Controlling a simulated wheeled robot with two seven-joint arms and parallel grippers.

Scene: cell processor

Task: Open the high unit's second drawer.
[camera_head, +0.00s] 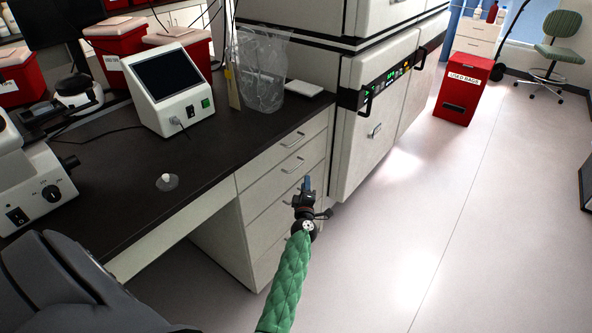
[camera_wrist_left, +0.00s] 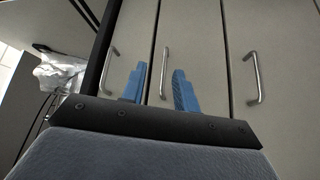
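The drawer unit (camera_head: 262,190) under the black counter has pale fronts with metal bar handles, and the fronts look flush and shut. The top handle (camera_head: 293,139) and the second drawer's handle (camera_head: 293,165) show in the head view. My left gripper (camera_head: 307,184) is in front of the lower drawers, its blue fingers pointing towards the unit. In the left wrist view the drawers appear sideways. The left gripper (camera_wrist_left: 159,87) is open there, with the second drawer's handle (camera_wrist_left: 165,73) between its fingertips; contact cannot be told. The third handle (camera_wrist_left: 254,77) is to the right. My right gripper is out of view.
The counter (camera_head: 205,150) holds a white screen device (camera_head: 170,95), a clear bag (camera_head: 262,75) and a microscope (camera_head: 35,175). A large white machine (camera_head: 372,135) adjoins the drawers on the right. Open floor (camera_head: 430,220) lies to the right, with a red bin (camera_head: 460,95) farther back.

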